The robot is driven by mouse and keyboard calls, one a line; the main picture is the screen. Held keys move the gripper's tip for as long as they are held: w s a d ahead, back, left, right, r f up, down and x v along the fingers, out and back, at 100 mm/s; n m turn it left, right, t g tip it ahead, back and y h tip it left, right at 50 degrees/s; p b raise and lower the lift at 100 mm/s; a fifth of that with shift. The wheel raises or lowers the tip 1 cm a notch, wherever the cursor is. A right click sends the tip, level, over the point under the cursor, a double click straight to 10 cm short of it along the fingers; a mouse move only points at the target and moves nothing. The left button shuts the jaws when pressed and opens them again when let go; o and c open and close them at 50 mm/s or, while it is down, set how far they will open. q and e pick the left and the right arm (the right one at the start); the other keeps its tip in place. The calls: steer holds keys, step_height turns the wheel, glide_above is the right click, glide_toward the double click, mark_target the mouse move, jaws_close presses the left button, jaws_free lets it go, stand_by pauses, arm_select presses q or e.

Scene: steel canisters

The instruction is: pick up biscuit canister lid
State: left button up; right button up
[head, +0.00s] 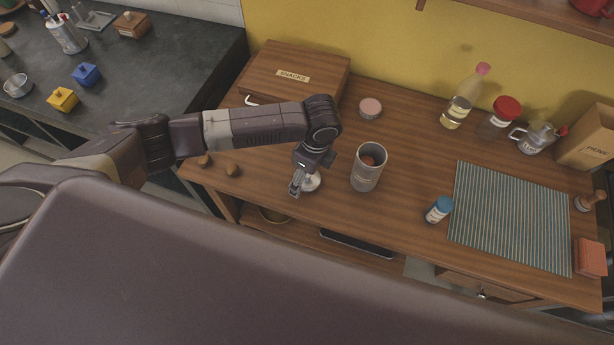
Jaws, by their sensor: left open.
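A steel canister (362,182) with a label stands upright and open on the wooden counter, with something brown inside. A round, shiny steel lid (313,182) lies on the counter to the left of the canister, near the front edge, partly hidden by my left gripper. My left gripper (296,187) points down at the lid's left side and is open. I cannot tell whether its fingers touch the lid. My right gripper is not in view.
A wooden snacks box (292,76) stands behind my left arm. A round pinkish-topped tin (370,108) is behind the canister. A blue-capped jar (438,210) and striped mat (510,218) are to the right. Bottles and jars line the back.

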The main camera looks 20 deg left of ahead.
arm_select(q)
steer(key=shift+c, duration=0.4)
steer(key=c, duration=1.1)
steer(key=shift+o, duration=0.2)
